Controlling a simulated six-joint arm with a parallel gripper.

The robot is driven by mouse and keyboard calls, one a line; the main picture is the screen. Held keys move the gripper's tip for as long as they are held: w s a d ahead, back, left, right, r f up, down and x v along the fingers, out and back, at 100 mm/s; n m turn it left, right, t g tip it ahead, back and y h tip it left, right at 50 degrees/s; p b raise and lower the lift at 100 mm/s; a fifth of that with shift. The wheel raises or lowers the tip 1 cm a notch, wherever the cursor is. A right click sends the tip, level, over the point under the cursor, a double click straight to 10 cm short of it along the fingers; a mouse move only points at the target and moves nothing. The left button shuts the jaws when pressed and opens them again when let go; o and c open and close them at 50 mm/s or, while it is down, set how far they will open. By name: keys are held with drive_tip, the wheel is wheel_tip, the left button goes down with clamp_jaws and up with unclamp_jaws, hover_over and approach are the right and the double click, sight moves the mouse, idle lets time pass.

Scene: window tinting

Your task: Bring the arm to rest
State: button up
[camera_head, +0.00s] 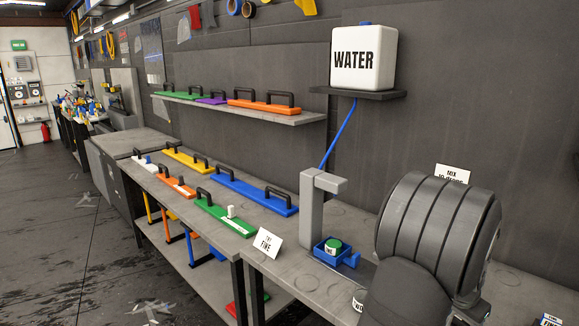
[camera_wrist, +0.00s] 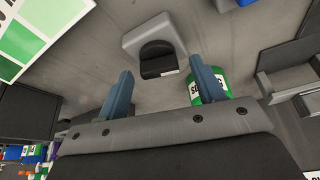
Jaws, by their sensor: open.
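My gripper (camera_wrist: 161,68) shows in the wrist view with its two blue-grey fingers spread apart and nothing held between them. Past the fingertips is a grey block with a black part (camera_wrist: 158,58). A green and white labelled container (camera_wrist: 222,86) is partly hidden behind the right finger; I cannot tell whether they touch. In the head view, my dark arm fills the lower right and hides part of the bench; my fingers do not show there.
A grey stand (camera_head: 312,215) and a blue tray (camera_head: 351,261) with a green-topped jar (camera_head: 333,246) are left of my arm. A white water tank (camera_head: 378,60) sits on a wall shelf. Coloured handled tools (camera_head: 255,192) line the left bench. The left floor is open.

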drive_tip(key=v, duration=1.8)
drive_tip(key=x, duration=1.8)
drive_tip(key=shift+f, duration=0.1)
drive_tip(key=shift+s+n, duration=0.1)
drive_tip(key=shift+n, duration=0.3)
drive_tip(key=shift+n+t+y, duration=0.6)
drive_tip(key=shift+n, duration=1.2)
drive_tip(key=shift+r, duration=0.3)
drive_tip(key=v, duration=1.5)
drive_tip(key=shift+d+f, duration=0.1)
drive_tip(key=shift+d, duration=0.05)
